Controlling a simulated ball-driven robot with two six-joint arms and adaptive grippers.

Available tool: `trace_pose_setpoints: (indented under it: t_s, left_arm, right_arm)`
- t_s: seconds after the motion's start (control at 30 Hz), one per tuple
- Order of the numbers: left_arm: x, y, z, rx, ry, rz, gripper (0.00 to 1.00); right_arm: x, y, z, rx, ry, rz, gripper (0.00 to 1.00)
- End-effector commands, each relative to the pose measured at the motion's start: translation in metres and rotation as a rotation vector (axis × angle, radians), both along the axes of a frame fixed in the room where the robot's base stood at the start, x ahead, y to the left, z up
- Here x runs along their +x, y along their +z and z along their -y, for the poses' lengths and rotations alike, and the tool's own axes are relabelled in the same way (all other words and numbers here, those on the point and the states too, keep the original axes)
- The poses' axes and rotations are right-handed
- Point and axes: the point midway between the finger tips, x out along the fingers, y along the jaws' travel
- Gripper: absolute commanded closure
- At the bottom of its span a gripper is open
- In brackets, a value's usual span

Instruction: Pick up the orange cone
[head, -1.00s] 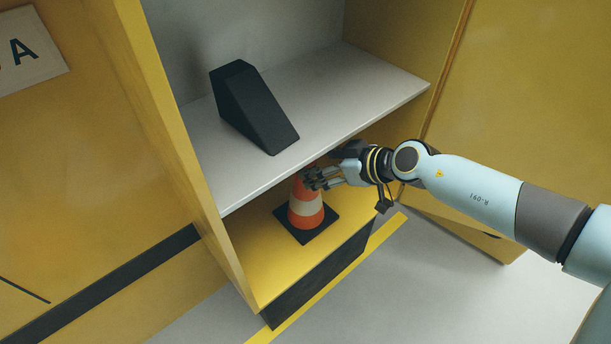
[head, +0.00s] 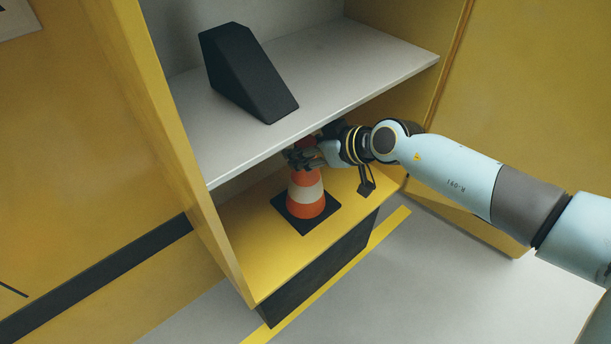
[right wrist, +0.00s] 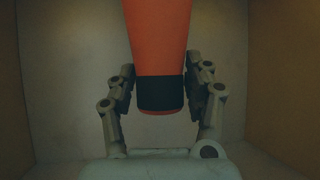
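The orange cone (head: 306,200) has a white band and a square black base. It stands upright on the lower yellow shelf (head: 268,257). My right gripper (head: 303,158) is at the cone's upper part, just below the grey shelf's front edge, and hides some of it. In the right wrist view, the orange cone (right wrist: 158,38) with a dark band near its end lies between the two fingers of my right gripper (right wrist: 160,80). The fingertips are very close to its sides; I cannot tell whether they press on it. My left gripper is not in view.
A grey upper shelf (head: 350,60) overhangs the cone, with a black wedge (head: 247,75) on it. A yellow side panel (head: 160,130) bounds the bay at left. Grey floor with a yellow stripe (head: 330,283) lies in front, with free room at lower right.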

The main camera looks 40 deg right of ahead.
Motion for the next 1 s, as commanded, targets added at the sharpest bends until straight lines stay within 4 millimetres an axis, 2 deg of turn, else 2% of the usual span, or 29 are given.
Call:
trace_pose_setpoints:
  t_s: [0.03,0.37,0.77,1.0]
  left_arm:
    - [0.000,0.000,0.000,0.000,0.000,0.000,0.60]
    - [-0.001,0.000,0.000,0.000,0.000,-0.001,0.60]
    - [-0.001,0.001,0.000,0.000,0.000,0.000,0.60]
    - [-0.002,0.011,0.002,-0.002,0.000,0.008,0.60]
  right_arm:
    - [0.000,0.000,0.000,0.000,0.000,0.000,0.57]
    - [0.000,-0.001,0.000,-0.001,0.001,-0.001,1.00]
    - [0.000,0.002,0.001,-0.002,0.000,0.002,1.00]
    - [0.001,0.016,0.000,-0.001,0.000,0.004,1.00]
